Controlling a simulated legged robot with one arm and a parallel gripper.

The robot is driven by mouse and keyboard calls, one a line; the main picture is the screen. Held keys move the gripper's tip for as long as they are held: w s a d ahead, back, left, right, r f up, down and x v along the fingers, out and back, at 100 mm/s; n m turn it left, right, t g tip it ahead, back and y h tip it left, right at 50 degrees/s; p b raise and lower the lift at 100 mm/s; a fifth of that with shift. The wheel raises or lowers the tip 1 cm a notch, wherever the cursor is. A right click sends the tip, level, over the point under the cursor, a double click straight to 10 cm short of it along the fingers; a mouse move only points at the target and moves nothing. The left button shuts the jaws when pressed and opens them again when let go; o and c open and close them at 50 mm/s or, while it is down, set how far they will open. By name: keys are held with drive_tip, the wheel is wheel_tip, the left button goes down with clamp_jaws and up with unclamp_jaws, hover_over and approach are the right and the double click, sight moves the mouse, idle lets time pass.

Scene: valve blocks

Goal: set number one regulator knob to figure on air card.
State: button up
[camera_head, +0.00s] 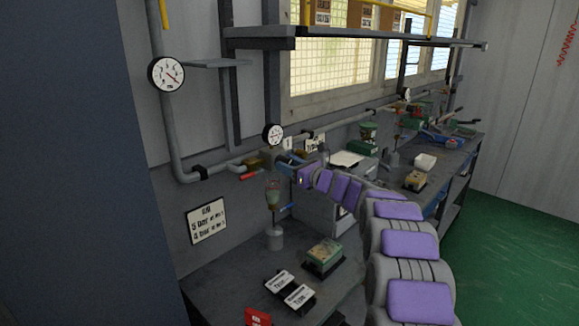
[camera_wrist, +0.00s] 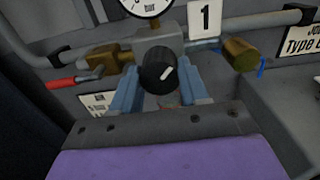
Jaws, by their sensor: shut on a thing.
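The black regulator knob (camera_wrist: 158,72) with a white pointer line faces me in the wrist view, below a dial gauge (camera_wrist: 146,5) marked bar. The pointer leans toward upper right. A plate with the figure 1 (camera_wrist: 205,18) is right of the gauge. My gripper (camera_wrist: 160,88) is shut on the knob, its blue fingers at the knob's left and right sides. In the head view my arm hides the knob, and the number one gauge (camera_head: 272,135) shows above. The air card (camera_head: 207,221) hangs on the wall at lower left, reading "5 bar" and "4 bar" lines.
A red-handled valve (camera_wrist: 62,84) is left of the knob, and a brass fitting (camera_wrist: 240,54) is right. A larger gauge (camera_head: 166,74) is on the upper left pipe. The bench (camera_head: 240,290) below holds a green box (camera_head: 325,256) and two label plates (camera_head: 290,290).

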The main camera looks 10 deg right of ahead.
drive_tip(key=shift+c, duration=1.4)
drive_tip(key=shift+d+m, duration=0.1)
drive_tip(key=shift+m, duration=0.2)
